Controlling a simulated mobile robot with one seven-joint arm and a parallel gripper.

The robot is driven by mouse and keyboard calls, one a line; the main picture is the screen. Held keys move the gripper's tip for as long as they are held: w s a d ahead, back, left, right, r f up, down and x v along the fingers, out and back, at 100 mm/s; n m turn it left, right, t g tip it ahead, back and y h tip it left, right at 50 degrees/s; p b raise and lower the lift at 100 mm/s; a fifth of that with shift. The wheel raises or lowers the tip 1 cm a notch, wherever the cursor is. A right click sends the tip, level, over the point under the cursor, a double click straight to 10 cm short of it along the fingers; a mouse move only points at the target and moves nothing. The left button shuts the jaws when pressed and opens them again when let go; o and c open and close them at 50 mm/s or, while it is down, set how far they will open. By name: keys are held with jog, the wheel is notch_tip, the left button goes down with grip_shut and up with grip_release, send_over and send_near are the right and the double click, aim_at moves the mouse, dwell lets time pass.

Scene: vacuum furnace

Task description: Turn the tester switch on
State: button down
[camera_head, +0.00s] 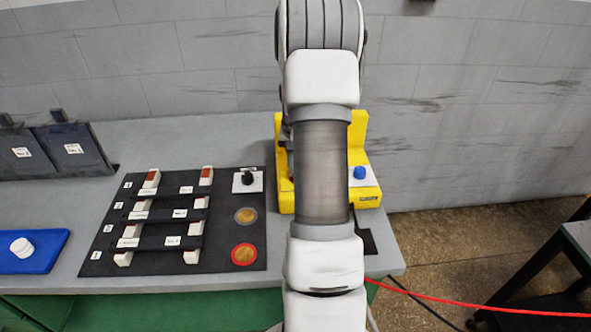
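A yellow device (367,191), likely the tester, stands at the right end of the grey bench. A blue knob (360,172) sits on a pale panel on its right side. My arm crosses in front of the device and hides its middle. My gripper is not visible; the arm's end is hidden behind its own links. I cannot tell which part is the switch or how it is set.
A black mat (130,262) holds several white-and-black blocks, a black knob on a white plate (243,186) and two round discs. A blue tray (25,262) with white round pieces is at left. A red cable (470,307) runs at lower right. A dark table (575,240) stands at right.

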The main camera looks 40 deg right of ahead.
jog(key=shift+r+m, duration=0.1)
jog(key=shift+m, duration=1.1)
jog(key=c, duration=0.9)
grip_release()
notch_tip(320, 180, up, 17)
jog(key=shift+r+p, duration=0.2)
jog(key=shift+p, duration=0.25)
